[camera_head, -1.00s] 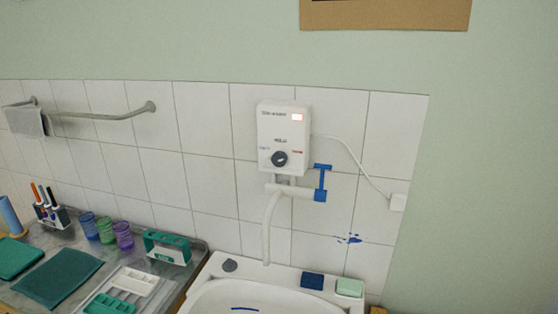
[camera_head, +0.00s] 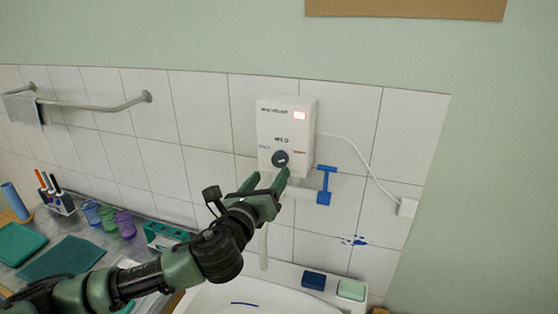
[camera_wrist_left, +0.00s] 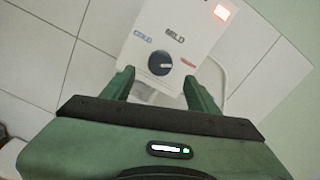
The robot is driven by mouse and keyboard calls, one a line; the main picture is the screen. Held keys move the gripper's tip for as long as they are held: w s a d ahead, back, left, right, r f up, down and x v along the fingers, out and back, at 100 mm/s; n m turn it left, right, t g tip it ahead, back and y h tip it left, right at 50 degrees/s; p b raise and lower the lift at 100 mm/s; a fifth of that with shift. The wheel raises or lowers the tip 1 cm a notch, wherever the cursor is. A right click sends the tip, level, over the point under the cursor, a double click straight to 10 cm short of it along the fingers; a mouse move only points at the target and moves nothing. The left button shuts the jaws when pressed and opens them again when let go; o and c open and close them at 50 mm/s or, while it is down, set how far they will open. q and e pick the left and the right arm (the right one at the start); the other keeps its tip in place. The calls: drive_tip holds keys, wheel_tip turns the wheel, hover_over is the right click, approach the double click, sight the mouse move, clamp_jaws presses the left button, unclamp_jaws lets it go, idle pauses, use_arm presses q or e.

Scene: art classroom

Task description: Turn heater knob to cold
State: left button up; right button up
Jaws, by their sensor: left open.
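The white heater box (camera_head: 287,120) hangs on the tiled wall above the sink. Its dark round knob (camera_head: 281,158) is low on the front, between a blue label at left and a red label at right. In the left wrist view the knob (camera_wrist_left: 160,62) has a light mark that points right, toward the red label (camera_wrist_left: 188,62) and away from the blue one (camera_wrist_left: 142,37). My left gripper (camera_head: 269,176) is open, just below the knob, with its fingertips spread to either side. They appear apart from the knob. My right gripper is not in view.
A cable runs to a wall socket (camera_head: 407,207). Below are the sink (camera_head: 215,300), a blue sponge (camera_head: 314,280) and soap. Cups and trays stand on the left counter.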

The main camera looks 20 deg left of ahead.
sight(278, 163)
use_arm(q)
drive_tip(key=w, duration=0.1)
drive_tip(key=w+p, duration=0.1)
drive_tip(key=w, duration=0.2)
drive_tip(key=shift+r+p, duration=0.25)
drive_tip(key=shift+p, duration=0.05)
drive_tip(key=shift+w+d+f, duration=0.1)
drive_tip(key=shift+w+f, duration=0.05)
drive_tip(key=shift+w, duration=0.45)
drive_tip(key=shift+w+f, duration=0.1)
drive_tip(key=shift+w, duration=0.5)
clamp_jaws()
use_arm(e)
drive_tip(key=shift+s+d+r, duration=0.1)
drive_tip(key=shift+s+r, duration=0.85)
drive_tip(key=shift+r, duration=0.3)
